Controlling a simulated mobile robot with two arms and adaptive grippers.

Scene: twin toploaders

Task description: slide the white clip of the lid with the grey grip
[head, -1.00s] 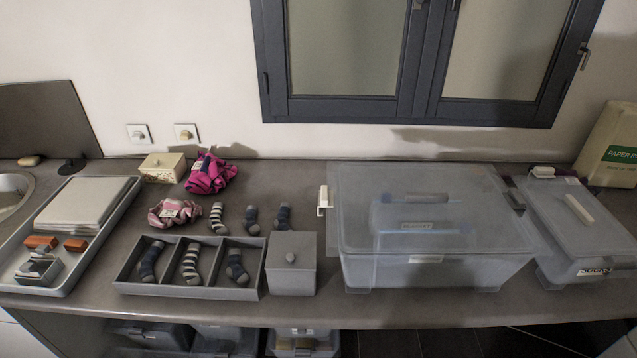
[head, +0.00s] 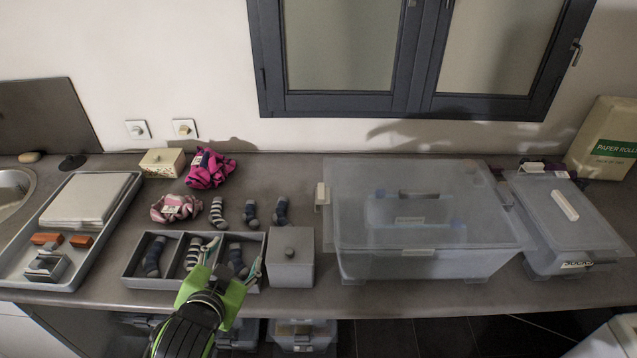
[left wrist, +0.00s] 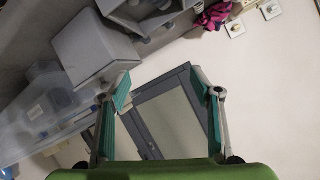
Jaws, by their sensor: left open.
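A large clear box (head: 420,264) stands on the counter in the head view. Its translucent lid (head: 455,180) has a dark grey grip (head: 418,194). A white clip (head: 321,196) sits at the lid's left edge. My left gripper (head: 233,258) is open and empty, in front of and over the sock tray, well left of the clip. In the left wrist view the open fingers (left wrist: 160,78) have nothing between them. That view also shows part of a clear box (left wrist: 45,115) at left, but I cannot make out the clip there. My right gripper is not in view.
A grey lidded bin (head: 291,260) stands between my left gripper and the large box. The divided sock tray (head: 130,272) lies under the gripper. A second clear box (head: 550,262) at right has a white grip (head: 565,205) and white clip (head: 532,167).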

